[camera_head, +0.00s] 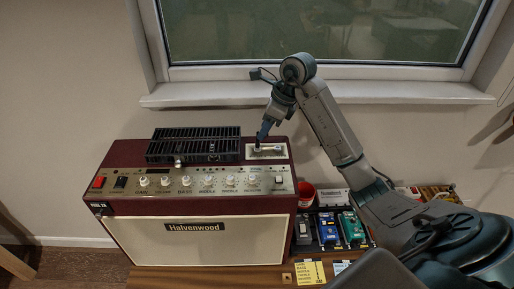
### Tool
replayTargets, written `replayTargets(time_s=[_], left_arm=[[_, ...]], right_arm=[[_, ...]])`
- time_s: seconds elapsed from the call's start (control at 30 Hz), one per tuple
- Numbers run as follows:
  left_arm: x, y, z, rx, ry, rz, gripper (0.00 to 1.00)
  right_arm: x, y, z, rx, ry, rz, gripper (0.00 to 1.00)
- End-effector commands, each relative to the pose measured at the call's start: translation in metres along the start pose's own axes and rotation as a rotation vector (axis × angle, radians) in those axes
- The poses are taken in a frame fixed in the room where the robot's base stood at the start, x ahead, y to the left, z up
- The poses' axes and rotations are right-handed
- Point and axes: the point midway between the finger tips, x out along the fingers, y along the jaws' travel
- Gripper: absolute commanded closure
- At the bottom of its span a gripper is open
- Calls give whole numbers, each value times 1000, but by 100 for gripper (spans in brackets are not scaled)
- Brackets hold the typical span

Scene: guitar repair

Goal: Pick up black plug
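My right gripper (262,137) points down at the right end of the amplifier's top, over a small pale plate (280,155) with a light bar-shaped thing on it. The fingertips are at or just above this plate; I cannot tell whether they touch it. They look close together, but are too small to tell open from shut. I cannot make out a black plug for certain; it may be hidden at the fingertips. My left gripper is not in view.
The dark red amplifier (192,226) stands on a wooden surface. A black slatted box (194,143) lies on its top, left of my gripper. Right of it are a red cup (306,194), a blue pedal (328,229) and a green pedal (352,227). A window sill (215,95) runs behind.

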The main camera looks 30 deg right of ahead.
Motion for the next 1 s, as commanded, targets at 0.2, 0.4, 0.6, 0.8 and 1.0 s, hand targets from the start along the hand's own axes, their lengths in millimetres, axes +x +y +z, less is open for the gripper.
replayTargets(time_s=[0.2, 0.4, 0.6, 0.8, 1.0], left_arm=[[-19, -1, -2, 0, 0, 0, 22], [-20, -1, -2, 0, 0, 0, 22], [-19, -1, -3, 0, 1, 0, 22], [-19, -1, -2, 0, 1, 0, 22], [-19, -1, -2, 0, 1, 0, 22]], right_arm=[[30, 5, 3, 0, 0, 6, 62], [41, 4, 2, -1, 0, 2, 62], [41, 4, 2, -1, 0, 2, 73], [41, 4, 2, -1, -1, 2, 100], [41, 4, 2, -1, -1, 2, 100]])
